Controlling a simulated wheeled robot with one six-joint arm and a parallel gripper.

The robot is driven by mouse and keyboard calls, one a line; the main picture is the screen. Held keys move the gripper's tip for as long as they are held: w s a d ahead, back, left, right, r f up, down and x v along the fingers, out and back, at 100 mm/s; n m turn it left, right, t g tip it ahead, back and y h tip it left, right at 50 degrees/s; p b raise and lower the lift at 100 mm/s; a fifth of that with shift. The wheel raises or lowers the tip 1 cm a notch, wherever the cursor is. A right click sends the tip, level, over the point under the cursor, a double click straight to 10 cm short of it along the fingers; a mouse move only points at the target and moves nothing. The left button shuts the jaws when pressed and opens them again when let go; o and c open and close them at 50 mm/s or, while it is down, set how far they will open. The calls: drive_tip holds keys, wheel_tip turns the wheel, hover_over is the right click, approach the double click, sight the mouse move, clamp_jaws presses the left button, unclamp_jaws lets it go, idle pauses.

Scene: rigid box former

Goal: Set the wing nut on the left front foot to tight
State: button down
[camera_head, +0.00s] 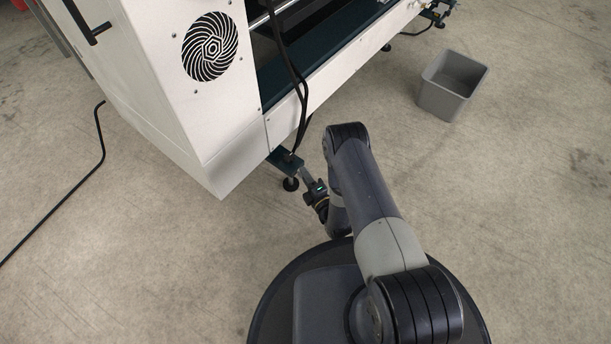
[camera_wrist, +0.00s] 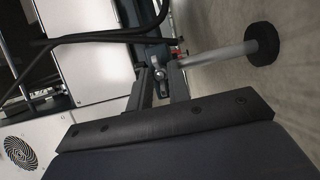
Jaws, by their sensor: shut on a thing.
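The left front foot (camera_head: 291,184) is a dark round pad under a teal bracket (camera_head: 286,160) at the near lower corner of the white machine. In the wrist view the foot's black pad (camera_wrist: 262,44) and its silver stem (camera_wrist: 215,54) lie sideways, running to the bracket. The wing nut (camera_wrist: 160,74) shows as a small silvery piece between my fingertips, by the bracket. My gripper (camera_wrist: 161,82) is shut on it, with one finger on each side. In the head view my gripper (camera_head: 308,176) reaches the foot from the right; the nut is too small to tell there.
The white machine body (camera_head: 160,90) with a round fan grille (camera_head: 209,47) stands close beside the foot. Black cables (camera_head: 301,95) hang down to the bracket. A grey bin (camera_head: 450,86) stands on the floor at the upper right. The floor on the left has a black cable (camera_head: 60,208).

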drive_tip(key=m+g, duration=0.2)
drive_tip(key=m, duration=0.2)
drive_tip(key=m+g+y, duration=0.1)
drive_tip(key=m+g, duration=0.2)
drive_tip(key=m, duration=0.1)
drive_tip(key=m+g, duration=0.2)
drive_tip(key=m, duration=0.3)
drive_tip(key=shift+w+d+r+g+y, duration=0.2)
drive_tip(key=shift+w+r+g+y, duration=0.1)
drive_tip(key=shift+y, duration=0.1)
idle(0.5)
drive_tip(key=shift+m, duration=0.3)
drive_tip(key=c, duration=1.6)
unclamp_jaws()
